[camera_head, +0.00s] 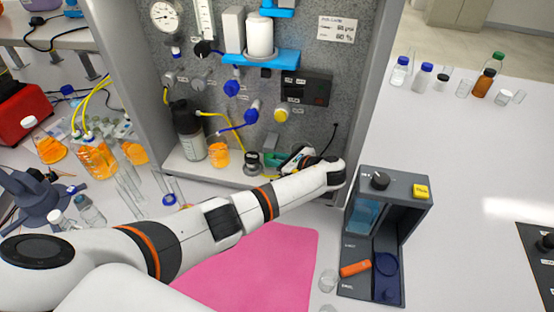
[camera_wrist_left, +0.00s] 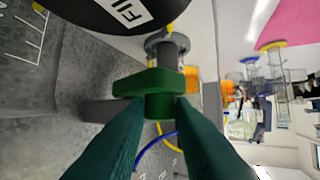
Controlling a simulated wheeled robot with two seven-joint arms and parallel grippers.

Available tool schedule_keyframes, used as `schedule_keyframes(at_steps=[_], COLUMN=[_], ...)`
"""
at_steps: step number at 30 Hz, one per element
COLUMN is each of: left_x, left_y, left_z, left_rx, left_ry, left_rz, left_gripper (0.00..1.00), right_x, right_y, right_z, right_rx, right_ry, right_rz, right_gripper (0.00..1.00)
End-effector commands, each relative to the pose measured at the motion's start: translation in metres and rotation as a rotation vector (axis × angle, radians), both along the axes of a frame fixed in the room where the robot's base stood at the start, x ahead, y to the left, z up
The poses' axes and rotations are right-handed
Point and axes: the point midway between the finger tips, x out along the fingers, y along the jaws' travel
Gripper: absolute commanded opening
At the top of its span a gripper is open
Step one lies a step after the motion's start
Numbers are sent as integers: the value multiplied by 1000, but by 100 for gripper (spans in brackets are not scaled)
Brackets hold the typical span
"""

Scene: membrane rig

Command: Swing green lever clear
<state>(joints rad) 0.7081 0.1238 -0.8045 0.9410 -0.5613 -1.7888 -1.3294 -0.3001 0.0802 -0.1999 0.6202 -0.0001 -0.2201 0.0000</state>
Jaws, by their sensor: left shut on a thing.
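The green lever (camera_wrist_left: 150,84) is in the middle of the wrist view, on a grey fitting by the panel. My left gripper (camera_wrist_left: 163,108) has its two dark teal fingers shut on the lever's near end. In the head view my left gripper (camera_head: 274,158) is low at the panel, reaching in from the right, with teal fingertips showing. The lever cannot be told apart from the fingers there. My right gripper is not in view.
A dark bottle (camera_head: 186,118) and a small beaker of orange liquid (camera_head: 219,154) stand left of the gripper on the rig's ledge. A round black part with a white label (camera_wrist_left: 120,12) overhangs the lever in the wrist view. A grey device (camera_head: 405,190) stands right of my arm.

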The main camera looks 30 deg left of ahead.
Motion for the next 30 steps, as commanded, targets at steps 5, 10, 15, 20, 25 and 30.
schedule_keyframes(at_steps=[5, 10, 15, 20, 25, 30], left_x=[2, 2, 1, 1, -2, -8], left_y=[1, 1, 1, 1, 3, 10], left_z=[3, 2, 2, 1, 2, 3], left_rx=[4, 3, 2, 1, 0, 2], left_ry=[-7, -6, -5, -3, -2, -2], left_rz=[-1, -1, -2, -6, -51, -170], left_gripper=[31, 31, 31, 31, 31, 31], right_x=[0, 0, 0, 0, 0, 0], right_y=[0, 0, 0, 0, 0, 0], right_z=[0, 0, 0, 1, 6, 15], right_rx=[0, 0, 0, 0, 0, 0], right_ry=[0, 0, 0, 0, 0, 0], right_rz=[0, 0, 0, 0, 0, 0], right_gripper=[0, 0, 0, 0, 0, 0])
